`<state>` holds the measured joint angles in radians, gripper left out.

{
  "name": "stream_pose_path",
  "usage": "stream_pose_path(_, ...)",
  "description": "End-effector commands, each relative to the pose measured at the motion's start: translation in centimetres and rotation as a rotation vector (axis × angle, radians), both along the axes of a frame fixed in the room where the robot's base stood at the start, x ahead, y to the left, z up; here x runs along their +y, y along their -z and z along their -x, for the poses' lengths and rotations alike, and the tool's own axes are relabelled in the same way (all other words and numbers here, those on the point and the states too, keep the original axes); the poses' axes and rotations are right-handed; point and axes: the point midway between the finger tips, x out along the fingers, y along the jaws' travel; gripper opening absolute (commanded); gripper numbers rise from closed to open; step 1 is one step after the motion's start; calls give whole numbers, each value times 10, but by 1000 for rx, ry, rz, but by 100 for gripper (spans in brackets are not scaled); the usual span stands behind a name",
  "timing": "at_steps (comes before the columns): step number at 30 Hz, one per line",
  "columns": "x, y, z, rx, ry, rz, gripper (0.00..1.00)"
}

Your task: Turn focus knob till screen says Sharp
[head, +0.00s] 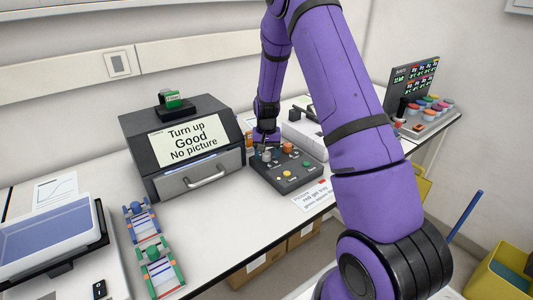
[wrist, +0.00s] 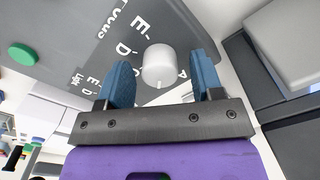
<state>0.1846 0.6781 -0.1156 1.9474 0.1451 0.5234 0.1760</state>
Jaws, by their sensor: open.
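In the wrist view a white-grey knob (wrist: 158,66) on the panel sits between the two blue fingers of my gripper (wrist: 160,80), which is open and shows gaps on both sides. Partly cut-off lettering ending in "ocus" is beside this knob. In the head view my gripper (head: 266,143) is over the panel's back left, by a grey knob (head: 267,155).
A green button (wrist: 22,53) is left of the knob in the wrist view. A note card (head: 313,196) lies before the panel. Two small racks (head: 160,268) and a tray (head: 45,235) are at left. A white device (head: 305,135) stands behind the panel.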

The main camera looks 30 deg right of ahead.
Motion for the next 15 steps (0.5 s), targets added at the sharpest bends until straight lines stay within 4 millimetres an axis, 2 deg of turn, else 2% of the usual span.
stream_pose_path(5,0,-11,0,-1,-1,0,60)
stream_pose_path(15,0,-72,-1,-3,0,1,60)
